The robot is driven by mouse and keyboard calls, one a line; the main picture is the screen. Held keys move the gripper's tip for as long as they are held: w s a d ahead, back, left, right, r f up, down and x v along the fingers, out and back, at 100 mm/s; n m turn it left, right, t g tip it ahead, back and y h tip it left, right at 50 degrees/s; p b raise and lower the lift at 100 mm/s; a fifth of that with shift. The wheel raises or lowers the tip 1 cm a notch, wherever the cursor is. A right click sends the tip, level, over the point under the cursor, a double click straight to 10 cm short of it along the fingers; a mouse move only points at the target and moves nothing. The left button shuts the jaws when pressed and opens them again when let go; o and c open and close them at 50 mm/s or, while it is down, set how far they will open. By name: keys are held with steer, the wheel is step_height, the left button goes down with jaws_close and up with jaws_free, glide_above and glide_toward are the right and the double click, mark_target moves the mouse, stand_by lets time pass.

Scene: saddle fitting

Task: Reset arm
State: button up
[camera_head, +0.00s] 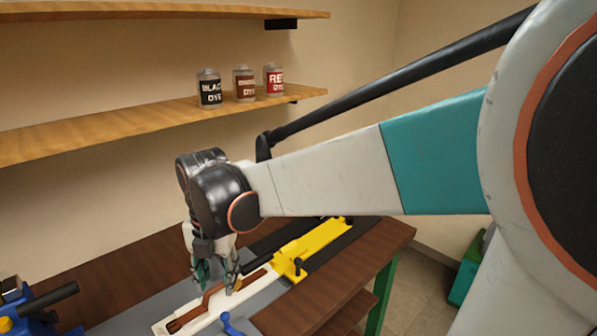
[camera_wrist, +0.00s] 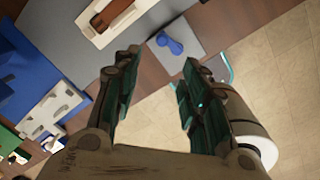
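My gripper (camera_head: 217,282) hangs low over the workbench in the head view, above a white tray (camera_head: 163,324) that holds a brown piece (camera_head: 187,318). In the wrist view my gripper (camera_wrist: 158,75) has its two fingers spread apart, with nothing between them. The white tray (camera_wrist: 92,32) and the brown piece (camera_wrist: 112,14) show at the top of the wrist view, beyond the fingertips.
A yellow fixture (camera_head: 322,241) lies on the bench (camera_head: 350,262). A blue device (camera_head: 35,305) stands at left, and a small blue tool (camera_head: 231,325) lies near the front. Black, brown and red dye bottles (camera_head: 243,84) stand on a shelf (camera_head: 130,117).

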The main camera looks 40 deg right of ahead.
steer(key=s+a+r+m+t, duration=0.1)
steer(key=s+m+t, duration=0.2)
steer(key=m, duration=1)
steer(key=s+a+r+m+t, duration=0.1)
steer(key=s+a+m+t, duration=0.1)
steer(key=s+m, duration=0.5)
steer(key=m+t, duration=0.1)
steer(key=m, duration=0.5)
